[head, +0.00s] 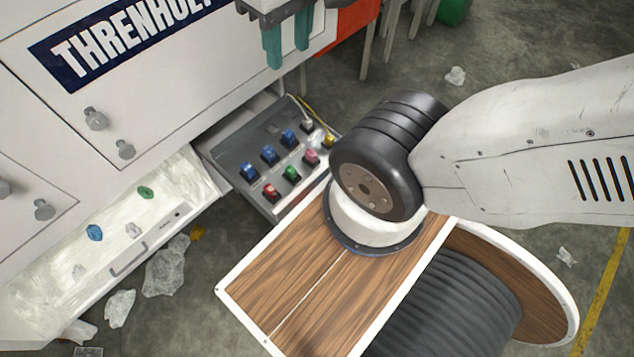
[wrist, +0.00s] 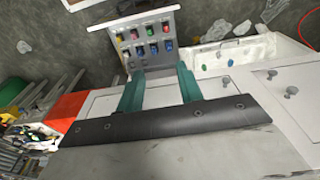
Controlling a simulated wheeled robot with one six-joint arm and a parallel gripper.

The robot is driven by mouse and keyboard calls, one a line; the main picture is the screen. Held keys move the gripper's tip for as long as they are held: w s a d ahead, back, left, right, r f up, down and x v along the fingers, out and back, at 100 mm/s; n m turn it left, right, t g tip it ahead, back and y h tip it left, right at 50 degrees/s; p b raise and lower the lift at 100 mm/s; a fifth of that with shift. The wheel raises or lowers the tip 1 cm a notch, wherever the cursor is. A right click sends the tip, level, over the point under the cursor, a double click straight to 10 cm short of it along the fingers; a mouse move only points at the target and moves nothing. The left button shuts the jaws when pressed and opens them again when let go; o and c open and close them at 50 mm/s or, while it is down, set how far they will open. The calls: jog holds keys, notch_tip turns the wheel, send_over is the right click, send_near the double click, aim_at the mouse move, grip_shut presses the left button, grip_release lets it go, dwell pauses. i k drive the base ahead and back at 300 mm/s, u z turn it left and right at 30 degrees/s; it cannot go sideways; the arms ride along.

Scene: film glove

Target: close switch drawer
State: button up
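The switch drawer (head: 237,160) stands pulled out from the white machine. Its grey panel carries blue, red, green, pink and yellow switches, and its right end is partly hidden behind my arm. It also shows pulled out in the wrist view (wrist: 140,19), beyond the fingertips. My gripper (head: 288,55) has two teal fingers, spread apart with nothing between them. It shows at the top of the head view, above and behind the drawer and apart from it. In the wrist view the open fingers (wrist: 160,70) point toward the drawer.
A second, film-lined drawer (head: 125,268) is open to the left, holding small coloured bits. Knobs (head: 96,118) stick out of the machine face. Crumpled film (head: 166,267) lies on the floor. A red-orange block (wrist: 63,113) and stools stand beyond the machine.

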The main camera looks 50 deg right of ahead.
aim_at(247, 143)
jog(key=z, duration=0.25)
jog(key=k, duration=0.25)
jog(key=z, duration=1.15)
jog(key=k, duration=1.15)
jog(key=u, duration=1.2)
jog(key=i, duration=0.55)
